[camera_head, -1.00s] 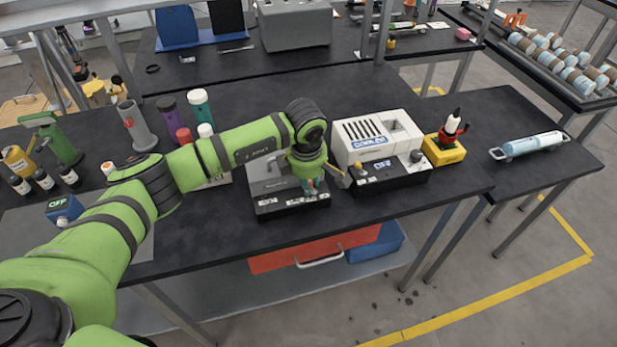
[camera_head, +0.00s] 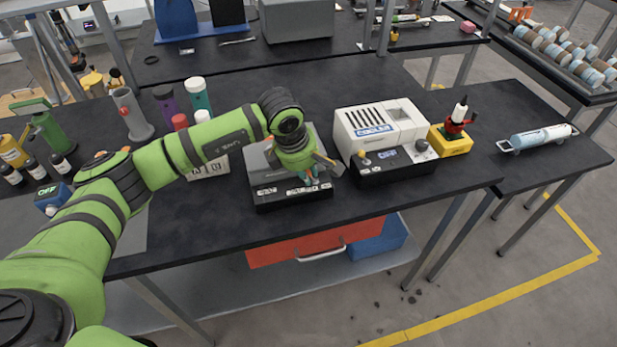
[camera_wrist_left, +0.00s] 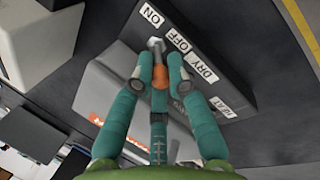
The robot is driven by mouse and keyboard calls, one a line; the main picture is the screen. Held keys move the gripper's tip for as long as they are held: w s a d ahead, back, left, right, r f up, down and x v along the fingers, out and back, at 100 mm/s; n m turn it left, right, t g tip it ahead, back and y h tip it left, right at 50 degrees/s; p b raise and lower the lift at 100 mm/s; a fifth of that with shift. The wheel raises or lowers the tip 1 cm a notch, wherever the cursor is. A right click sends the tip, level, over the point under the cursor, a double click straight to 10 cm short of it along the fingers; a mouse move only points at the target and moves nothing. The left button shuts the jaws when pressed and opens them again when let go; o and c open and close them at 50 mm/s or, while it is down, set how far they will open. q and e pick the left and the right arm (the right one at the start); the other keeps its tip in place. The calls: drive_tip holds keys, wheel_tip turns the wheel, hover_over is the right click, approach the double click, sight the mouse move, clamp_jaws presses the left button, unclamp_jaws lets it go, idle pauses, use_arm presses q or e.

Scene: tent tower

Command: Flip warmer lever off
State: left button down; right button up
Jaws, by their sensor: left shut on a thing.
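The warmer (camera_head: 262,158) is a grey box on a black base with white labels along its front, on the near black bench. My left gripper (camera_head: 309,177) is at the right part of the warmer's front. In the left wrist view, its teal fingers (camera_wrist_left: 157,80) are shut around the orange part of a small lever (camera_wrist_left: 160,74). The lever's metal end lies near the ON and OFF labels; its exact setting is unclear. My right gripper is out of view.
A white cooler unit (camera_head: 405,112) on a black base stands close to the right of the warmer. A yellow block (camera_head: 452,143) with a red-and-black piece is beyond it. Several bottles (camera_head: 199,93) stand behind my left arm. The bench front is clear.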

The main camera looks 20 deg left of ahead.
use_arm(q)
drive_tip(key=c, duration=1.5)
unclamp_jaws()
drive_tip(key=shift+s+a, duration=0.1)
drive_tip(key=v, duration=1.2)
